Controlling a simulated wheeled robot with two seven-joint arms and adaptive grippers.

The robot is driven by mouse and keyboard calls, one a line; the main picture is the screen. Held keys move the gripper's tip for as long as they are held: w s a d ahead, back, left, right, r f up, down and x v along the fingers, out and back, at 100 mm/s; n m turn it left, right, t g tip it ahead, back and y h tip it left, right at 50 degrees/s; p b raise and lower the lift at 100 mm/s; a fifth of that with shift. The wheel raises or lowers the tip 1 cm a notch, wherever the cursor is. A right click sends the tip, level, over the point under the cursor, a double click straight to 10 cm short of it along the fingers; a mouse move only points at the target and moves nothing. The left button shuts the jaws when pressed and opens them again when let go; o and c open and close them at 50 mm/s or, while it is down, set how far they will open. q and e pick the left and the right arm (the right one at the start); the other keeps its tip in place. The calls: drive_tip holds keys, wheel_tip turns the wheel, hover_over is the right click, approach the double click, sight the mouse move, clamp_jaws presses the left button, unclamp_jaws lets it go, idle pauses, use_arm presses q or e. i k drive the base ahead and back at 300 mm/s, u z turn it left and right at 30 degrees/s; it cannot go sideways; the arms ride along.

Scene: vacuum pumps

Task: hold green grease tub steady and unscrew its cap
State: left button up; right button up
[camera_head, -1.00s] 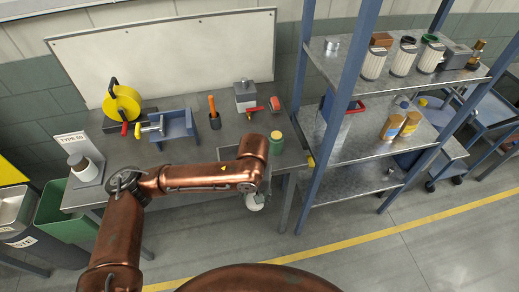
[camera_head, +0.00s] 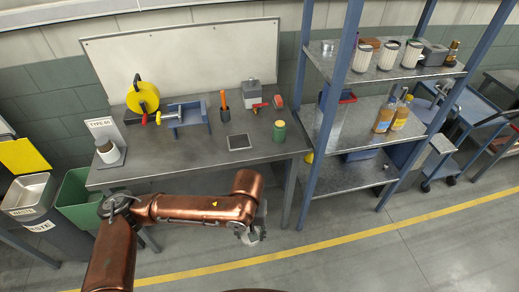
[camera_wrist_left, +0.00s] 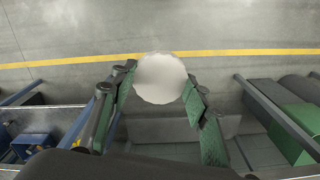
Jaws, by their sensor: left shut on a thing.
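The green grease tub (camera_head: 280,131) stands upright on the workbench near its right end. My left gripper (camera_head: 251,237) is in front of the bench, over the floor, apart from the tub. It is shut on a white round thing, which shows between the green-padded fingers in the left wrist view (camera_wrist_left: 160,78). I cannot tell what this thing is. My right gripper is in neither view.
The workbench (camera_head: 180,160) also holds a grey square pad (camera_head: 239,142), a yellow reel (camera_head: 143,97), a blue fixture (camera_head: 188,117) and a white jar (camera_head: 108,151). Metal shelves (camera_head: 345,176) stand at the right. A green bin (camera_head: 78,196) is at the left. The front floor is clear.

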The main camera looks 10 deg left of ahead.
sight(280, 127)
drive_tip(key=u, duration=0.05)
drive_tip(key=k, duration=0.55)
drive_tip(key=z, duration=1)
drive_tip(key=i, duration=1.6)
drive_tip(key=u, duration=0.7)
drive_tip(key=i, duration=0.75)
drive_tip(key=u, duration=0.7)
